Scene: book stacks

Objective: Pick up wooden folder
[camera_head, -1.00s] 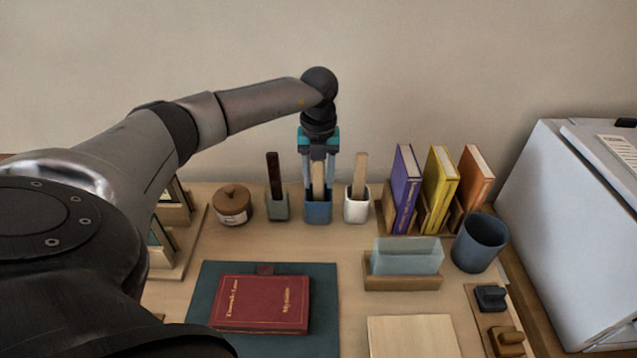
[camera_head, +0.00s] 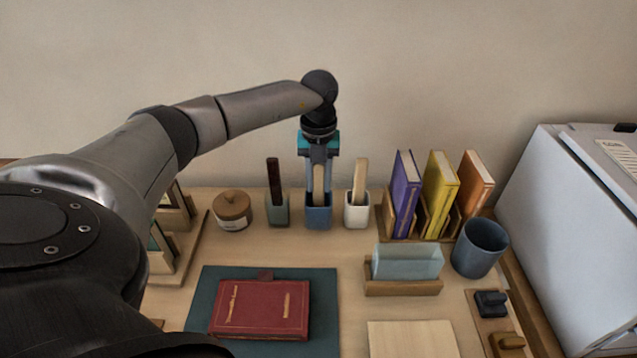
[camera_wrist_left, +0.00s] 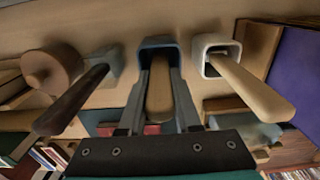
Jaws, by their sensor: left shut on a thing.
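A tan wooden folder (camera_head: 319,184) stands upright in a small blue cup (camera_head: 318,216). My left gripper (camera_head: 319,193) points down over that cup and is shut on the folder. In the left wrist view the folder (camera_wrist_left: 160,92) lies between the two fingers, its lower end inside the blue cup (camera_wrist_left: 158,43). The cup's rim hides that end. My right gripper is not in view.
A green-grey cup (camera_head: 277,212) with a dark stick stands close on the left. A white cup (camera_head: 356,213) with a pale stick stands close on the right. Upright books (camera_head: 440,193) are further right, and a red book (camera_head: 260,309) lies in front.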

